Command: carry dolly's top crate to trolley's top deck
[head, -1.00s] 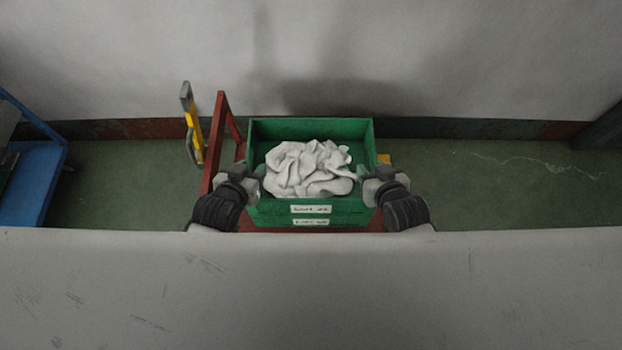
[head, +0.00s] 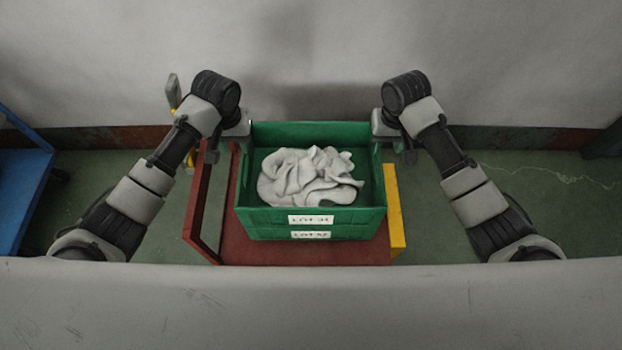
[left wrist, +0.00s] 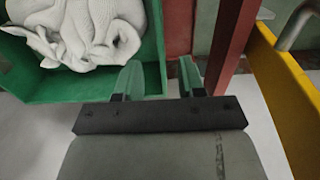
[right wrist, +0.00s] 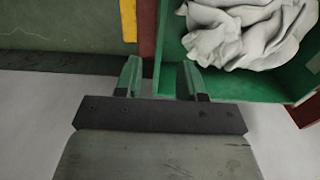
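In the left wrist view the open fingers (left wrist: 160,78) stand on either side of the crate wall (left wrist: 154,40). In the right wrist view the open fingers (right wrist: 158,77) also stand either side of the wall (right wrist: 172,48). Contact with the walls cannot be told.
A blue-framed unit (head: 22,190), probably the trolley, is partly in view at the left edge. The dolly's red upright frame (head: 200,200) stands left of the crates. A yellow part (head: 396,212) is at the right. A grey wall is close behind. Green floor is free at the right.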

